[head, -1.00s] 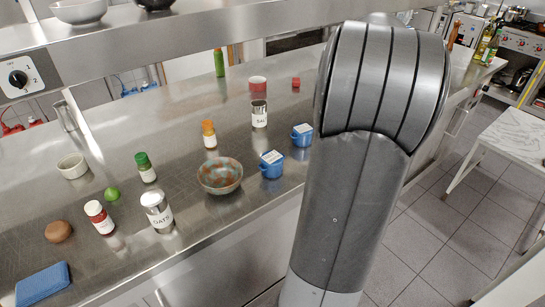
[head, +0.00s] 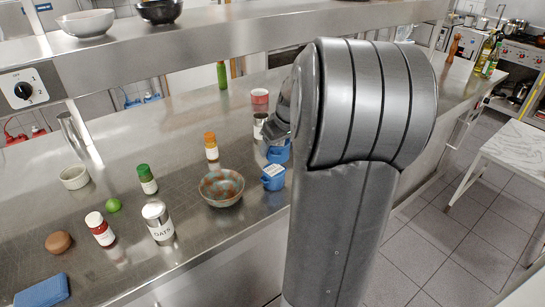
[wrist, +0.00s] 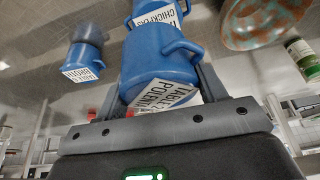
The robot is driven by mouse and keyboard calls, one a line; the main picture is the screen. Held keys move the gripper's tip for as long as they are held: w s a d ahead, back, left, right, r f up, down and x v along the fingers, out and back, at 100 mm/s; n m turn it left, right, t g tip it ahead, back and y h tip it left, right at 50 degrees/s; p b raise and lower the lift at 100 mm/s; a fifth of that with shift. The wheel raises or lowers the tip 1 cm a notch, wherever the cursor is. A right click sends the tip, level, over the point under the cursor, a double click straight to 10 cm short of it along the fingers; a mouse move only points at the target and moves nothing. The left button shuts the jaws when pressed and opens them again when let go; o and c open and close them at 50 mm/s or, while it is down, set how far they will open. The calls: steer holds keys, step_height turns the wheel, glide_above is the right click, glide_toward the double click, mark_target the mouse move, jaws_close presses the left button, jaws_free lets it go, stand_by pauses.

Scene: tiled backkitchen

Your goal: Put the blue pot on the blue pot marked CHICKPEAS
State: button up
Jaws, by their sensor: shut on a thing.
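My gripper (wrist: 158,95) is shut on a blue pot (wrist: 158,58) with a white label that seems to read POLENTA. The blue pot marked CHICKPEAS (wrist: 146,8) shows just beyond the held pot at the top of the wrist view, partly covered by it. In the head view the CHICKPEAS pot (head: 273,180) seems to be the one beside the bowl, and the held pot (head: 280,153) shows just behind it. My gripper (head: 276,128) is partly hidden by my arm there. How high the held pot hangs is unclear.
Another blue pot marked BROTH (wrist: 88,55) stands to the left in the wrist view. A patterned bowl (head: 222,188) is close to the CHICKPEAS pot. A SALT tin (head: 260,122) stands behind. An orange-capped jar (head: 211,147) and an OATS tin (head: 158,222) are further left.

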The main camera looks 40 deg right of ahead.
mark_target(272, 156)
steer(key=shift+w+a+f, duration=0.3)
steer(key=shift+w+f, duration=0.15)
steer(key=shift+w, duration=0.1)
steer(key=shift+f, duration=1.9)
steer(key=shift+f, duration=0.15)
steer(key=o, duration=1.2)
steer(key=v, duration=1.2)
steer(key=shift+s, duration=0.1)
